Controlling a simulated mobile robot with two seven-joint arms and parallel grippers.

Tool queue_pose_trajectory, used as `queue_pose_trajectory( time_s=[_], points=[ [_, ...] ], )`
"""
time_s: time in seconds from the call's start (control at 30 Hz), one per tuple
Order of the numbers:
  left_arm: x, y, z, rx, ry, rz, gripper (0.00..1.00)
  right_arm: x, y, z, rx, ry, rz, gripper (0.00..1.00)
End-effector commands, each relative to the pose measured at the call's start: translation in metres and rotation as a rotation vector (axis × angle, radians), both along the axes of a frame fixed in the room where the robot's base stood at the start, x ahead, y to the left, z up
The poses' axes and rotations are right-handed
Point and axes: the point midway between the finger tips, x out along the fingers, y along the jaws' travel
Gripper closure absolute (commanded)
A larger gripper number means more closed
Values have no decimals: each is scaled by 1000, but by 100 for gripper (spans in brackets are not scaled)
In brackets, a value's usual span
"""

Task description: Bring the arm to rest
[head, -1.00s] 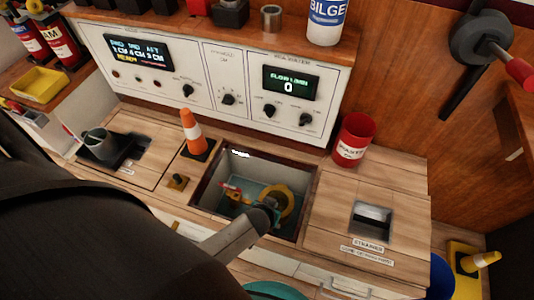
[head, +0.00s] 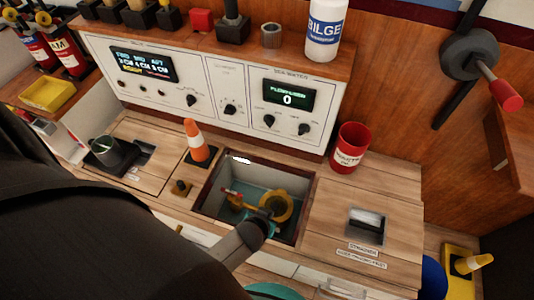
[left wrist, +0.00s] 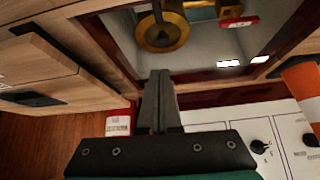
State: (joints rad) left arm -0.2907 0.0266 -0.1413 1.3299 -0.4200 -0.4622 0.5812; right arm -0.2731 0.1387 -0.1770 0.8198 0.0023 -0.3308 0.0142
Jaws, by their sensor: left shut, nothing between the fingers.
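My left arm comes in from the left in the head view, and its end is over the near edge of the open hatch (head: 208,186). The left gripper (left wrist: 160,74) shows in the left wrist view with its two fingers together and nothing between them. A yellow valve (head: 278,204) with a red-tipped lever sits down in the hatch, beyond the arm's end. In the left wrist view its brass round body (left wrist: 163,32) is just past the fingertips; I cannot tell whether they touch. My right gripper is not in view.
An orange cone (head: 195,142) stands left of the hatch and a red can (head: 350,148) right of it. A white control panel (head: 220,70) rises behind. The wooden cover (head: 330,215) to the right is mostly clear.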

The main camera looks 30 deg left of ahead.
Motion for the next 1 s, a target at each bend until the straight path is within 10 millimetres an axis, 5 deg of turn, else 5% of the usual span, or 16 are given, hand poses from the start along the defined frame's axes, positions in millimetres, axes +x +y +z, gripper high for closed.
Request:
queue_pose_trajectory(
  time_s=[0.73, 1.0],
  points=[
    [-9, 0, 18, 4, -1, 2, 100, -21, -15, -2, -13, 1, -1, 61],
    [-11, 14, 65, 47, 63, 12, 100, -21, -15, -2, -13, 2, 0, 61]
  ],
)
